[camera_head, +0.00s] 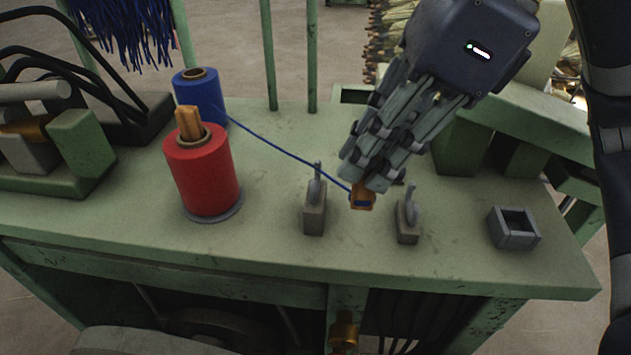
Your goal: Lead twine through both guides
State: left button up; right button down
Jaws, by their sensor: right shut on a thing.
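A blue spool of twine (198,95) stands at the back left of the green bench (270,245). Blue twine (275,147) runs taut from it, down and right, to a small orange-brown end piece (362,203) with blue on it. My right gripper (364,183) is shut on this piece, between the two guides. The left guide (314,212) is a grey block with an upright hook; the twine crosses at its top, and I cannot tell whether it lies inside. The right guide (408,226) is just right of the piece, and no twine shows in it. My left gripper is not in view.
A red spool (202,170) with a wooden core stands in front of the blue one. A small grey open box (514,228) sits near the right end. Thin green posts (312,60) rise at the back. The bench front is clear.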

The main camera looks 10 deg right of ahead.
jog(key=shift+r, duration=0.6)
jog(key=shift+f, duration=0.1)
jog(key=shift+d, duration=0.55)
jog(key=d+p, duration=0.1)
jog(key=d, duration=1.2)
jog(key=shift+w+d, duration=0.15)
jog(key=shift+w, duration=0.1)
jog(key=shift+f, duration=0.1)
